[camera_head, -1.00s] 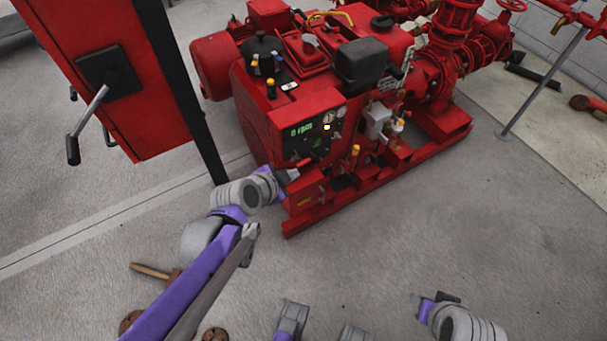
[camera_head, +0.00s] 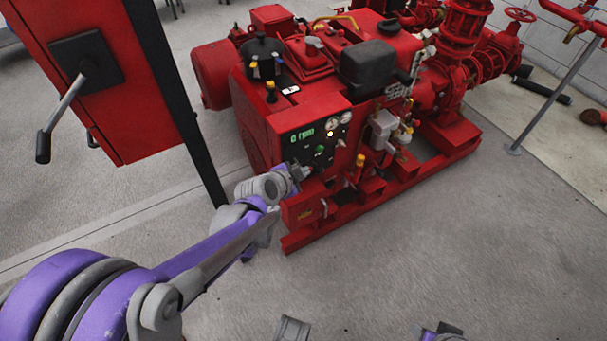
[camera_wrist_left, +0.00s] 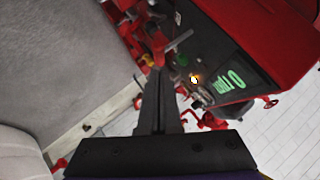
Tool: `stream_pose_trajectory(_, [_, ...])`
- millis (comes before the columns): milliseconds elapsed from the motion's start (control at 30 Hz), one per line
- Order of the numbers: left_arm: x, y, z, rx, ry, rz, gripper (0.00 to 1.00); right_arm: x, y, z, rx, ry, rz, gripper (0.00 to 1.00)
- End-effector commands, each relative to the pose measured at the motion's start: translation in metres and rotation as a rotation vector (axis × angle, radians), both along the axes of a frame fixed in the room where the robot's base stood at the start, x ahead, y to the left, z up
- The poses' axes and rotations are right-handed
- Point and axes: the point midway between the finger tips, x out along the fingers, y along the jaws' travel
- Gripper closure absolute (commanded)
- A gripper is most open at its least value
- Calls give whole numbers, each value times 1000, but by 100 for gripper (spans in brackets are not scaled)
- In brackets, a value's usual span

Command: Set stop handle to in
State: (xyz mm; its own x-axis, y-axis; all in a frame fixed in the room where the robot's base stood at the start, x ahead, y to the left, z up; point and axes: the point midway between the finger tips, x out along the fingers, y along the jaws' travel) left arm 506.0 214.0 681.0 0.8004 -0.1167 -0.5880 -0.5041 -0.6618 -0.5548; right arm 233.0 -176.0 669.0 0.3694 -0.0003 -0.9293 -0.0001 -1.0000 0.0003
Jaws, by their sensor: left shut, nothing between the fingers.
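The red pumpset's black control panel (camera_head: 318,142) faces me, with a green "0 rpm" readout, gauges and a small glowing lamp (camera_head: 330,133). My left gripper (camera_head: 301,172) is at the panel's lower left corner, shut and empty. In the left wrist view its closed fingers (camera_wrist_left: 160,85) point at the panel's edge, with the readout (camera_wrist_left: 230,82) to their right. A short grey rod (camera_wrist_left: 180,40) sticks out there just beyond the fingertips; it may be the stop handle. Contact cannot be told. My right gripper (camera_head: 443,328) is partly cut off at the bottom edge.
A red cabinet (camera_head: 110,130) with a grey lever (camera_head: 62,115) and black post stands at the left, close to my left arm. Red pipes and valves (camera_head: 465,40) rise behind the pumpset. The grey floor (camera_head: 430,240) at the right front is clear.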

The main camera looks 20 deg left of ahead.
Motion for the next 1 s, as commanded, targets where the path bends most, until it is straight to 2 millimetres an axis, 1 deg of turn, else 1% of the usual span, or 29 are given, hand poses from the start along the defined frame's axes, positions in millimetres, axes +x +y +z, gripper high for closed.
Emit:
stream_pose_trajectory(33, [2,2,-5,1,1,1,100,0,0,-3,0,1,0,50])
stream_pose_trajectory(133, [3,4,-8,2,0,-1,100,1,0,-4,0,1,0,50])
stream_pose_trajectory(500, [3,5,-8,1,0,-1,100,0,0,-3,0,1,0,50])
stream_pose_trajectory(567, [5,8,-7,0,-1,1,100,0,0,-2,0,0,0,50])
stream_pose_trajectory(800, [21,29,-6,1,0,1,100,-1,0,7,0,-2,0,50])
stream_pose_trajectory(1000, [21,29,-8,2,0,1,100,-1,0,6,0,-1,0,50])
